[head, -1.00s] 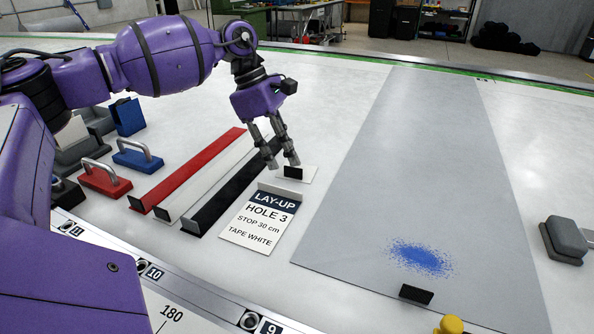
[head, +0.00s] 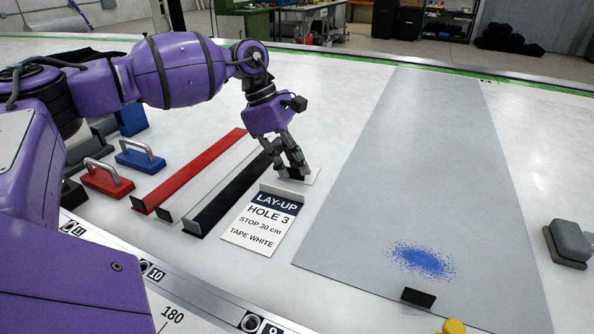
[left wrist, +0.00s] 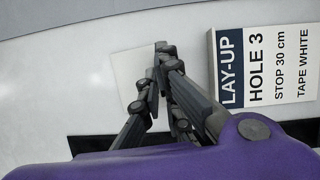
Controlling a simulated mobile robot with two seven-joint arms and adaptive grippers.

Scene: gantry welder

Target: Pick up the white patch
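The white patch (head: 313,176) is a small pale square lying flat on the white table, with a short black upright tab at its middle. It also shows in the left wrist view (left wrist: 128,76), partly covered by my fingers. My left gripper (head: 295,172) is down at the patch, its fingers drawn together around the black tab, which they mostly hide. In the left wrist view the fingertips (left wrist: 157,72) meet over the patch. The patch looks flat on the table. My right gripper is not in view.
The lay-up card (head: 262,220) stands just in front of the patch. Black (head: 225,195), white (head: 205,180) and red (head: 190,168) strips lie to the left, with red (head: 106,181) and blue (head: 139,158) handled blocks beyond. A large grey sheet (head: 410,170) lies to the right.

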